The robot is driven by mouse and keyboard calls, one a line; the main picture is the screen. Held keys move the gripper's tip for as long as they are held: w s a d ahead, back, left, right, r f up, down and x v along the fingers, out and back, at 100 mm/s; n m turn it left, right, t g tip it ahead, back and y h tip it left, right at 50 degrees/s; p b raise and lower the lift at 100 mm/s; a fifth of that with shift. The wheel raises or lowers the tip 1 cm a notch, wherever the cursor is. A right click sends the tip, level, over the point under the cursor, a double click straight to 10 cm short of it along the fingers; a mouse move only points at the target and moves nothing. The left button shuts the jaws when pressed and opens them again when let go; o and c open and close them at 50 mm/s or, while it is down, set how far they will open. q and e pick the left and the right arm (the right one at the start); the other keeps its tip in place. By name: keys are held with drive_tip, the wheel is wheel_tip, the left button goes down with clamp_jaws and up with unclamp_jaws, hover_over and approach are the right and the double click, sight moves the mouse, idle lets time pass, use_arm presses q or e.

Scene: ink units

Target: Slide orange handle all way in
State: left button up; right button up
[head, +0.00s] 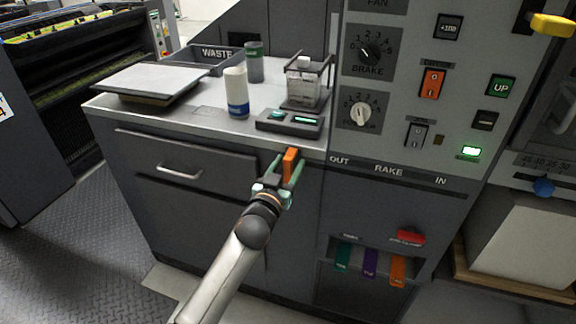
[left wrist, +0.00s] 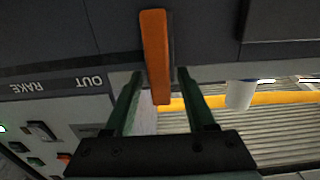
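The orange handle (head: 291,160) is an upright bar on the dark cabinet front, left of the OUT end of the strip marked OUT, RAKE, IN. My left gripper (head: 286,170) is at the handle, with one finger on each side of it. In the left wrist view the orange handle (left wrist: 155,55) stands between the two green fingers (left wrist: 159,72), with a visible gap on both sides, so the gripper is open around it and not clamped. My right gripper is in no view.
The control panel with knobs and switches (head: 400,90) rises to the right of the handle. Coloured tabs (head: 370,262) sit low right. The strip's front looks clear.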

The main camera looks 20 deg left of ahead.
use_arm(q)
clamp_jaws()
idle(1.2)
